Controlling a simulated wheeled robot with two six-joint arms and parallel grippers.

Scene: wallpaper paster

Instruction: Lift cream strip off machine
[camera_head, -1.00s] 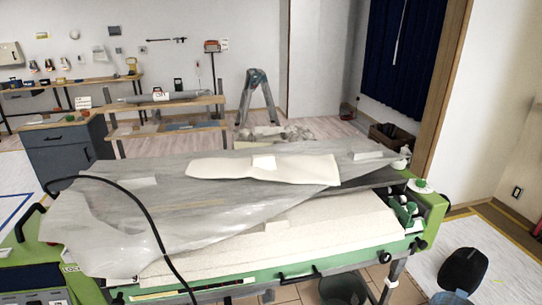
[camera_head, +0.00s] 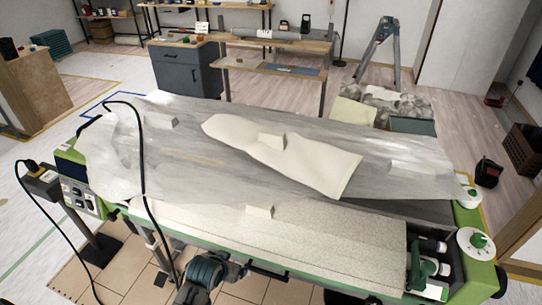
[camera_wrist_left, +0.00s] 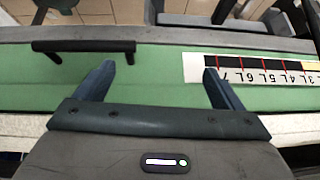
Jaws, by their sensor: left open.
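A smooth cream strip (camera_head: 320,165) lies slantwise across the grey translucent sheet on top of the machine in the head view. A small pale block (camera_head: 272,141) sits on it. A wider speckled cream strip (camera_head: 330,243) lies along the machine's front, with another pale block (camera_head: 260,212) near its back edge. My left gripper (camera_head: 212,272) is low at the machine's front edge, apart from the smooth strip. In the left wrist view my left gripper (camera_wrist_left: 158,78) is open and empty before the machine's green front panel (camera_wrist_left: 150,65). My right gripper is not in view.
The translucent sheet (camera_head: 400,160) covers most of the machine top. A black cable (camera_head: 141,150) arches over its left part. A black handle (camera_wrist_left: 84,46) and a ruler (camera_wrist_left: 250,72) are on the green panel. A green-dialled unit (camera_head: 478,243) is at the right end.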

